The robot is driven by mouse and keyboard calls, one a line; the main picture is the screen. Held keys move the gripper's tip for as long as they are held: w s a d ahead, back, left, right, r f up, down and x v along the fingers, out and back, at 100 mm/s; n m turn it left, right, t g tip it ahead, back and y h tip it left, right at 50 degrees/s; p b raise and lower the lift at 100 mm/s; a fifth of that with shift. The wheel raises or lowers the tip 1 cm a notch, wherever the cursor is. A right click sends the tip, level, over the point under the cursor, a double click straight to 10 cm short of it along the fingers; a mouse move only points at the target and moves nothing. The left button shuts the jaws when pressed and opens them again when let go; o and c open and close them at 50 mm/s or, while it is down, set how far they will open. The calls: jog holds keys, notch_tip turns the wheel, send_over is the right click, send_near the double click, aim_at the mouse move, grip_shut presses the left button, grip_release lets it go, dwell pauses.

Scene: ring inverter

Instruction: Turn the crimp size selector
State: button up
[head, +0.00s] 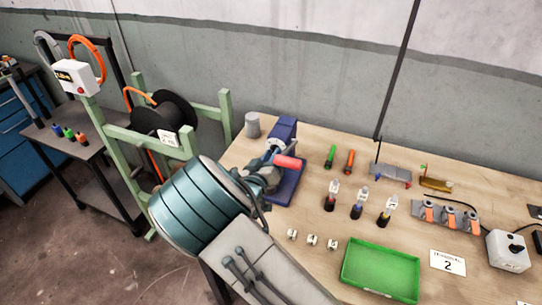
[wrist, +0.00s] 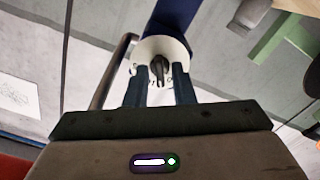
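The crimp size selector (wrist: 158,68) is a dark knob on a round white dial (wrist: 160,48), seen in the wrist view at upper centre. The dial sits on the blue crimping press (head: 286,130) in the head view, at the back left of the workbench. My gripper (wrist: 163,72) is open, with a clear gap between its two dark fingers. The knob appears between the fingertips; I cannot tell whether either finger touches it. In the head view my arm hides much of the press and the selector.
A red handle (head: 288,162) sticks out beside my gripper at the press. A grey cup (head: 253,125) stands to its left. Several crimping tools, small white parts and a green tray (head: 381,270) lie to the right. A green frame with a black spool (head: 165,113) stands left of the bench.

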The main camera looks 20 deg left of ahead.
grip_shut()
jog(key=shift+f+b, duration=0.1)
jog(key=shift+b, duration=0.25)
jog(key=m+b, duration=0.5)
jog(key=b, duration=0.3)
jog(key=shift+m, duration=0.4)
jog(key=shift+o, duration=1.5)
grip_release()
